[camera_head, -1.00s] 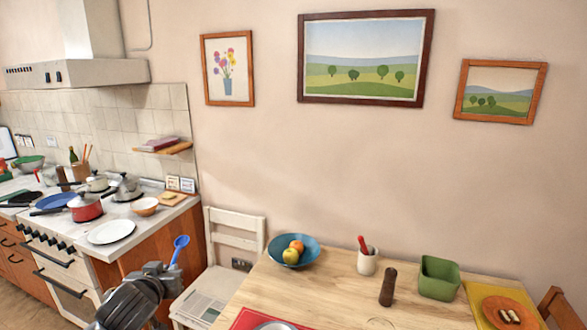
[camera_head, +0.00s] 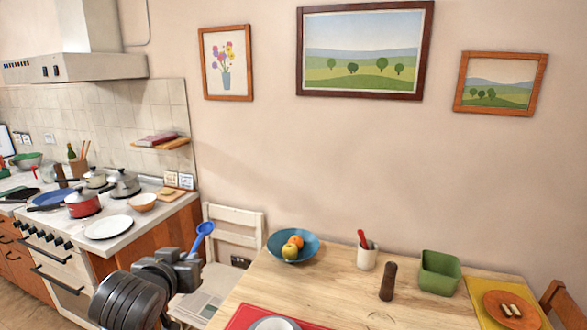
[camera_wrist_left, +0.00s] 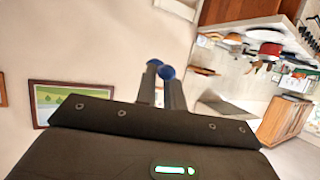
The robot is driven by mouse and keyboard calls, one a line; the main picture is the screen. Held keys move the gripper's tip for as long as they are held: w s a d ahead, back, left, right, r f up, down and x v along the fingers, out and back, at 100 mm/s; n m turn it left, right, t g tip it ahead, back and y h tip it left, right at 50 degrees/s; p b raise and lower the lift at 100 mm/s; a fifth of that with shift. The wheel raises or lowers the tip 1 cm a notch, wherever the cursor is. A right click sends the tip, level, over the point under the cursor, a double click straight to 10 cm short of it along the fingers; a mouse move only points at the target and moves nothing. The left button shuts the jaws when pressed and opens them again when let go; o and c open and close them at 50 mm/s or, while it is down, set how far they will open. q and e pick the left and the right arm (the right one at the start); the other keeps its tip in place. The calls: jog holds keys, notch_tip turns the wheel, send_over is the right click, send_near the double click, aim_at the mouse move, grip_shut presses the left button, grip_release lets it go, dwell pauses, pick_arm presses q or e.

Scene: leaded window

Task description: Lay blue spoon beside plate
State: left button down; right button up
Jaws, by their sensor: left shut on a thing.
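The blue spoon (camera_head: 203,232) stands tilted up out of my left gripper (camera_head: 190,262), its bowl at the top, in the head view. My left gripper is shut on it, in front of the white chair and left of the table. In the left wrist view the spoon's blue end (camera_wrist_left: 165,72) shows at the fingertips (camera_wrist_left: 160,90). A grey-white plate (camera_head: 275,324) on a red mat (camera_head: 240,318) is cut off by the bottom edge of the head view. A second white plate (camera_head: 109,227) lies on the counter. My right gripper is out of view.
On the wooden table (camera_head: 325,290) stand a blue fruit bowl (camera_head: 272,250), a cup with a red-handled utensil (camera_head: 367,257), a brown mill (camera_head: 388,282) and a green box (camera_head: 440,277). An orange plate (camera_head: 495,312) lies at right. A white chair (camera_head: 235,222) stands left of the table.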

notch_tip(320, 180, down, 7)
jog(key=b, duration=0.6)
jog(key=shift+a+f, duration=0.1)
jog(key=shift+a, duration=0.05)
dwell(0.3)
